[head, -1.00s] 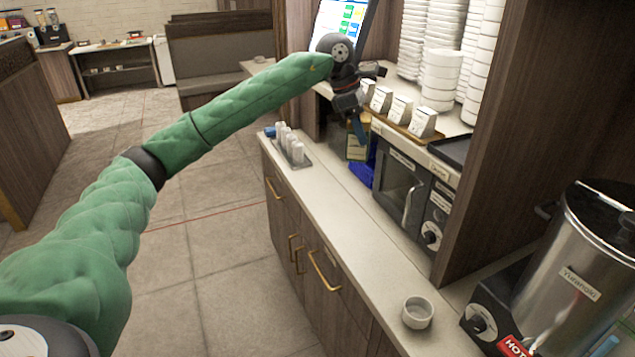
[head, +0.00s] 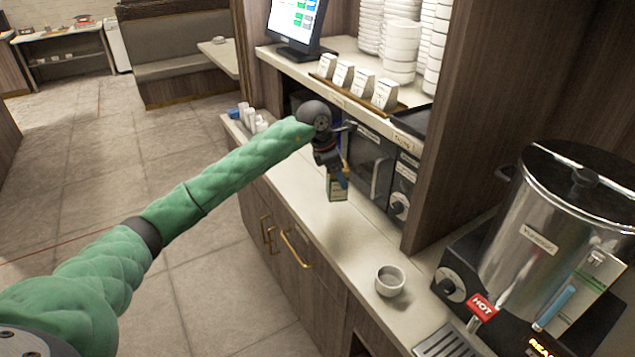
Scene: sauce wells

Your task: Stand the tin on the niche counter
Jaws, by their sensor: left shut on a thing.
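The tin (head: 338,190), a small box-shaped thing with a green and tan side, is at the tips of my left gripper (head: 338,172). The gripper points down and is shut on it, covering its upper part. The tin looks upright, over the pale counter (head: 300,195) in front of the microwave (head: 368,163). I cannot tell whether its base touches the counter. The niche under the shelf is partly hidden behind my left wrist. My right gripper is not in view.
A steel urn (head: 545,225) stands at right. Bottles (head: 250,119) stand at the counter's far end. Above the niche, a shelf holds white dispensers (head: 344,75), stacked bowls (head: 402,45) and a screen (head: 299,22).

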